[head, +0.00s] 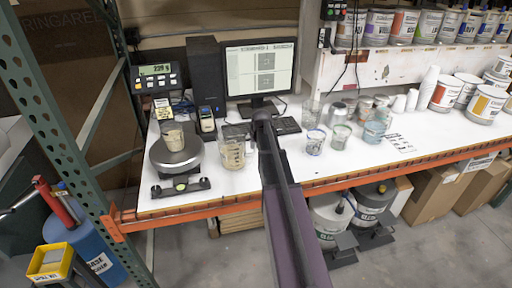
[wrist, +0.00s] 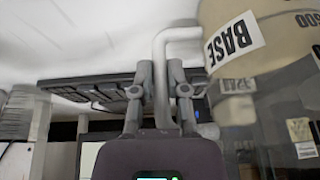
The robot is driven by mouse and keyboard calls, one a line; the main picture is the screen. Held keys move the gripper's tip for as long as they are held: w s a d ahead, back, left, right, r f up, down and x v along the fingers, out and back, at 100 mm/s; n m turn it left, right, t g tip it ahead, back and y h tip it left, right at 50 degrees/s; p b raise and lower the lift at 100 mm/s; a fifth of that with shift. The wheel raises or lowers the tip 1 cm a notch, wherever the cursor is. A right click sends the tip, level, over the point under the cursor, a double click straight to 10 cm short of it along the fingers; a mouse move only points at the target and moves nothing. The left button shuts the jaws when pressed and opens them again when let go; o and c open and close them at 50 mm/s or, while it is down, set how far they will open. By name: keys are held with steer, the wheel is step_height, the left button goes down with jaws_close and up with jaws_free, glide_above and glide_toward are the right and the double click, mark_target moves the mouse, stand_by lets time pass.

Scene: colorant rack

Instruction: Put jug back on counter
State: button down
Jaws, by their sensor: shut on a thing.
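The jug (head: 234,152) is clear with dark markings and tan contents. In the head view it looks upright at the counter's (head: 350,165) left part, just right of the scale. I cannot tell whether its base touches the counter. My gripper (head: 262,118) is at the jug's right side, partly hidden by my arm. In the wrist view, which appears upside down, the jug (wrist: 262,40) bears a BASE label and fills the right side. My gripper's fingers (wrist: 161,78) are closed around its pale handle (wrist: 180,34).
A scale (head: 176,155) carries a small cup (head: 173,136) left of the jug. The monitor (head: 259,70) and keyboard (head: 287,126) stand behind. Several clear containers (head: 340,136) stand to the right. The front-right counter strip is clear.

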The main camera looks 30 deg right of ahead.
steer(key=shift+f, duration=0.15)
steer(key=c, duration=0.6)
jaws_free()
steer(key=shift+c, duration=0.2)
steer(key=shift+r, duration=0.25)
steer(key=d+p+v, duration=0.1)
steer(key=p+v, duration=1)
steer(key=shift+s+a+r, duration=0.25)
steer(key=shift+a+r, duration=0.1)
steer(key=shift+a, duration=0.15)
